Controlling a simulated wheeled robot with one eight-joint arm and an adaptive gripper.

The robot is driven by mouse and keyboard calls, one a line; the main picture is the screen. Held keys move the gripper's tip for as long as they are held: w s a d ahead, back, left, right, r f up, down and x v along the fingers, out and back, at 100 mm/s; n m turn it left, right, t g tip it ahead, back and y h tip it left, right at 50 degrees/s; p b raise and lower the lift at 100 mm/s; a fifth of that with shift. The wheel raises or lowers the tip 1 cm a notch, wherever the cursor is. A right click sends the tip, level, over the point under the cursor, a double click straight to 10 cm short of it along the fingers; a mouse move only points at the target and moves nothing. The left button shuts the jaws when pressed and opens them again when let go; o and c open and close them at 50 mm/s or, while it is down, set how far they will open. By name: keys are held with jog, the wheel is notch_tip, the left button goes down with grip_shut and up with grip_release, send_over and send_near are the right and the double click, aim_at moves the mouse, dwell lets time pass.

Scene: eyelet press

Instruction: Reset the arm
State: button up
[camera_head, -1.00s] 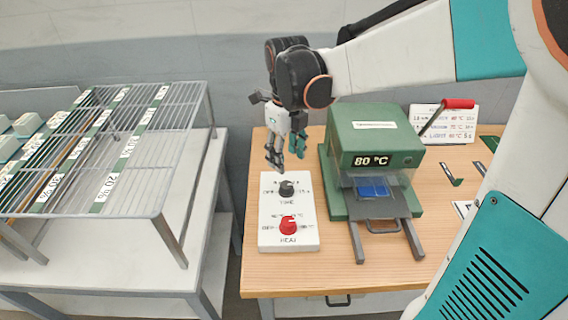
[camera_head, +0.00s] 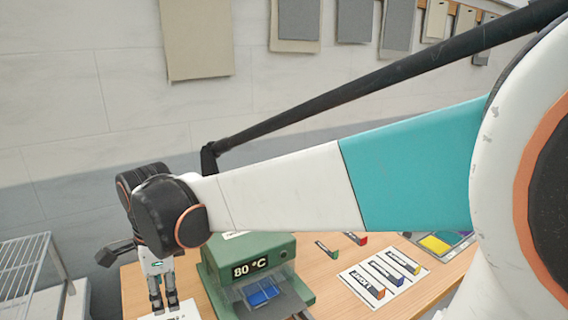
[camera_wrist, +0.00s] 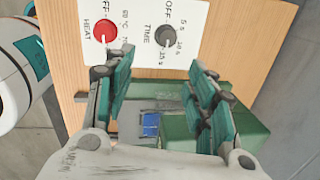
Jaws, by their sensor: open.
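My gripper (camera_head: 164,300) hangs at the lower left of the head view, pointing down just left of the press. In the wrist view its two teal finger pads (camera_wrist: 160,68) stand wide apart with nothing between them. The green press (camera_head: 245,250) reads 80 °C. A blue piece (camera_head: 262,291) lies at its front opening and shows in the wrist view (camera_wrist: 151,125). In the wrist view, the white control panel (camera_wrist: 135,18) with a red HEAT knob (camera_wrist: 104,32) and a grey TIME knob (camera_wrist: 166,36) lies beyond the fingertips, apart from them.
A wire rack (camera_head: 22,265) stands at the far left. A white sheet (camera_head: 378,280) with labelled coloured pieces lies on the wooden table (camera_head: 440,262) right of the press. A tray (camera_head: 440,245) lies farther right. Fabric swatches (camera_head: 395,28) hang on the wall.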

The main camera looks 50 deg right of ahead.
jog(key=s+n+t, duration=0.5)
jog(key=s+n, duration=0.6)
jog(key=n, duration=1.1)
jog(key=shift+n, duration=0.4)
jog(key=shift+r, duration=0.1)
